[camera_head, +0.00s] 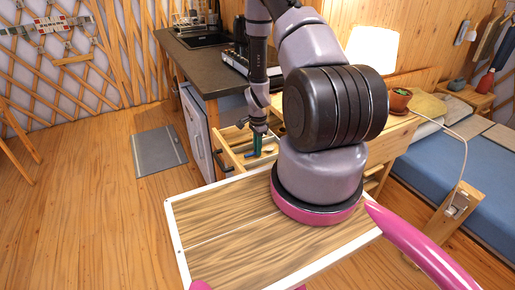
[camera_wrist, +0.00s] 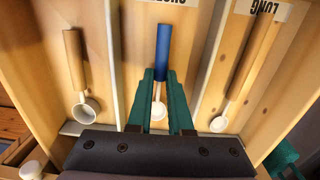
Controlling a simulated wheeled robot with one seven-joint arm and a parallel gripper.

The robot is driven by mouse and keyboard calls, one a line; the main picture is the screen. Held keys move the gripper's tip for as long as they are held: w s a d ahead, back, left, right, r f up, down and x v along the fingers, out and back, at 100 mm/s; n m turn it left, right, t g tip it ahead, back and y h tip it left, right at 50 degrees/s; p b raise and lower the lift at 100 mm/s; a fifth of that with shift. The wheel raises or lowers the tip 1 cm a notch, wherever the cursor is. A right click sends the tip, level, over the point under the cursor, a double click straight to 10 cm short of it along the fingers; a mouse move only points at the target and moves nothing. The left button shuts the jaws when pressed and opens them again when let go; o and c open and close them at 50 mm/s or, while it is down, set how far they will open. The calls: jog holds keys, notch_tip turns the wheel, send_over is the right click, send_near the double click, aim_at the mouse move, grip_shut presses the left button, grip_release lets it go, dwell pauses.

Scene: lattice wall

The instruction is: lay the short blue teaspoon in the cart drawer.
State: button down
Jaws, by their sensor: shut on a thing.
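The short blue teaspoon (camera_wrist: 163,50) has a blue handle and a pale bowl. In the wrist view it is in the middle compartment, handle pointing away from me, between the teal fingers of my gripper (camera_wrist: 160,78). My gripper is shut on it near the lower handle. Whether the spoon touches the drawer floor I cannot tell. The cart drawer (camera_wrist: 196,62) is open, with white dividers and upside-down labels; the right one reads "LONG", the middle one is partly cut off. In the head view my gripper (camera_head: 255,148) is down at the open drawer (camera_head: 231,157).
A wooden-handled ladle (camera_wrist: 76,65) lies in the left compartment. A longer wooden-handled spoon (camera_wrist: 245,70) lies in the right one.

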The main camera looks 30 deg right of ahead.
jog(key=shift+f, duration=0.45)
jog(key=shift+c, duration=0.6)
grip_release()
jog(key=shift+r, duration=0.1)
jog(key=shift+r, duration=3.45)
jog(key=shift+w+r, duration=0.1)
